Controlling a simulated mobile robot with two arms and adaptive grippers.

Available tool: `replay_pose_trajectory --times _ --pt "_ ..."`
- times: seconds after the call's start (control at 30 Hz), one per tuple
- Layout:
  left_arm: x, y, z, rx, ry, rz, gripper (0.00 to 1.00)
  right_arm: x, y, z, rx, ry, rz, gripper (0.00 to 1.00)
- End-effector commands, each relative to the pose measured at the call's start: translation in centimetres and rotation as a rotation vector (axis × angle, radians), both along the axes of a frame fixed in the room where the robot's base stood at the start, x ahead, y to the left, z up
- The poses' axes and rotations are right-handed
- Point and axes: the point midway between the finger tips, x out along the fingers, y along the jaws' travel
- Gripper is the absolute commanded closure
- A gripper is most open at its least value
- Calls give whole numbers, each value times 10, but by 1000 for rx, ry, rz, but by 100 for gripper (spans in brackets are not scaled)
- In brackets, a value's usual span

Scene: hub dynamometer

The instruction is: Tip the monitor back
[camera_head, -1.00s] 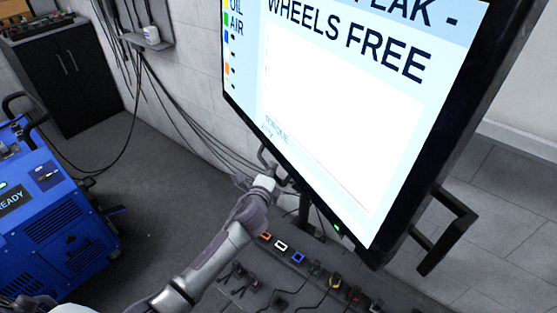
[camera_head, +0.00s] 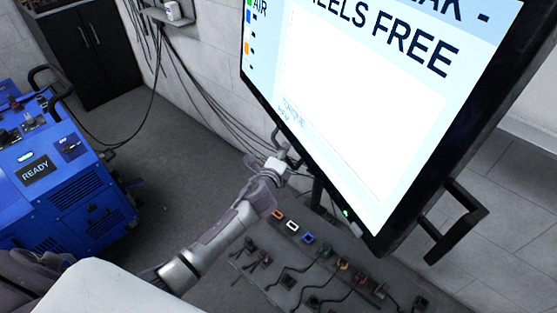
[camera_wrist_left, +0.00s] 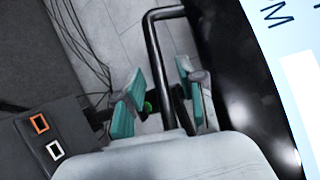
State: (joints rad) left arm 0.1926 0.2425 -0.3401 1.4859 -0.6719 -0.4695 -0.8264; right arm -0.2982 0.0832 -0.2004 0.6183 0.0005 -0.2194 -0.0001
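The monitor (camera_head: 380,120) is a large black-framed screen with a light blue display, cut off by the top of the head view. It leans in the picture. Its black left handle shows in the wrist view (camera_wrist_left: 153,50) as a bent bar, and its right handle (camera_head: 465,222) is free. My left gripper (camera_head: 279,160) is at the left handle beside the screen's lower left edge. In the wrist view its teal-padded fingers (camera_wrist_left: 160,90) stand apart on either side of the bar, with a gap visible at the left pad. My right gripper is not in view.
A blue machine marked READY (camera_head: 65,170) stands at the left. A dark cabinet (camera_head: 85,50) is against the back wall, with cables hanging beside it. Below the monitor is a dark panel (camera_head: 300,262) with coloured sockets and plugged cables. Grey floor between machine and panel is clear.

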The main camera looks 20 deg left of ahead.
Motion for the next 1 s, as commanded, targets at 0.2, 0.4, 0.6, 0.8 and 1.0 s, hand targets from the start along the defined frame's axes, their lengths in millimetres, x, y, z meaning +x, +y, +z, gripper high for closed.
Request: replay_pose_trajectory --times 0.2,0.4,0.6,0.8,1.0 --pt "-34 -2 6 0 2 -2 61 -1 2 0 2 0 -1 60" --pt "-77 -6 17 0 2 0 61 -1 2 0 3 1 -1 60" --pt "-105 -7 25 1 2 0 61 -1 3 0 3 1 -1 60" --pt "-115 -8 28 1 2 2 61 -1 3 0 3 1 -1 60" --pt "-115 -8 28 1 2 2 61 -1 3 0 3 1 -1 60"
